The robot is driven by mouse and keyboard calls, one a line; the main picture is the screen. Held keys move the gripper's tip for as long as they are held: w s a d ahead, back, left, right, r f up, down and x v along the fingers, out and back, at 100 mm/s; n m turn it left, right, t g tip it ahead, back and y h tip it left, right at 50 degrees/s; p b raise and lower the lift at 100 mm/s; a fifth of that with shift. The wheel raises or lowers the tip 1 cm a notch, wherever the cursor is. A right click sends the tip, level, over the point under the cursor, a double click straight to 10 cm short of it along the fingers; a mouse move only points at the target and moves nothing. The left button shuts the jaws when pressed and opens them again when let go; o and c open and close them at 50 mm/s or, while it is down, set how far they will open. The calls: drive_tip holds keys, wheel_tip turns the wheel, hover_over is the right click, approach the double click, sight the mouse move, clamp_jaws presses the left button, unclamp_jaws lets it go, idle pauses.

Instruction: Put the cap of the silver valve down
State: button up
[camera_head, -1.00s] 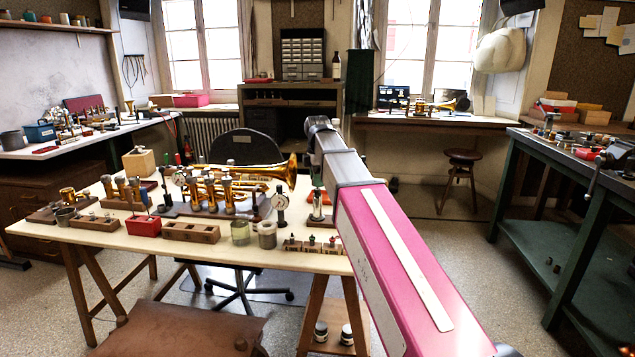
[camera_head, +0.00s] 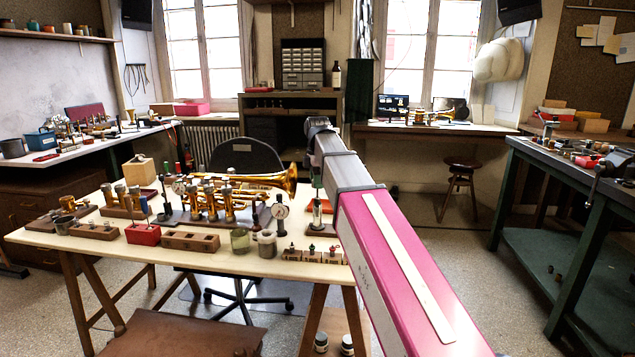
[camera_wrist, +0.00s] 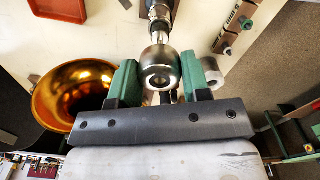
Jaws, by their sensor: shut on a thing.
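In the wrist view my gripper (camera_wrist: 158,78) is shut on a round silver cap (camera_wrist: 159,66) with a hole in its middle, held between two green fingers. A narrower metal cylinder (camera_wrist: 159,18) shows beyond the cap; I cannot tell whether they touch. In the head view my gripper and the cap are hidden behind my arm. Several valves (camera_head: 136,197) stand upright in a wooden block at the left of the cream worktable (camera_head: 60,240). I cannot tell which one is the silver valve.
A brass horn (camera_head: 270,182) lies at the back of the table; its bell (camera_wrist: 75,92) is close left of my gripper. A dial gauge (camera_head: 280,211), jars (camera_head: 266,243), a holed wooden block (camera_head: 190,241) and a red box (camera_head: 143,234) crowd the front. A grey cylinder (camera_wrist: 212,72) is close right.

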drive_tip(key=shift+r, duration=0.2)
drive_tip(key=shift+s+r, duration=0.1)
drive_tip(key=shift+r, duration=0.4)
drive_tip(key=w+f, duration=0.1)
drive_tip(key=w, duration=0.4)
approach(329, 207)
drive_tip(key=a+r, duration=0.3)
drive_tip(key=a, duration=0.1)
drive_tip(key=shift+m, duration=0.3)
drive_tip(key=shift+s+d+f, duration=0.1)
drive_tip(key=shift+d+f, duration=0.05)
drive_tip(key=shift+f, duration=4.9)
drive_tip(key=shift+f, duration=0.15)
drive_tip(key=o, duration=0.7)
drive_tip(key=shift+o, duration=0.2)
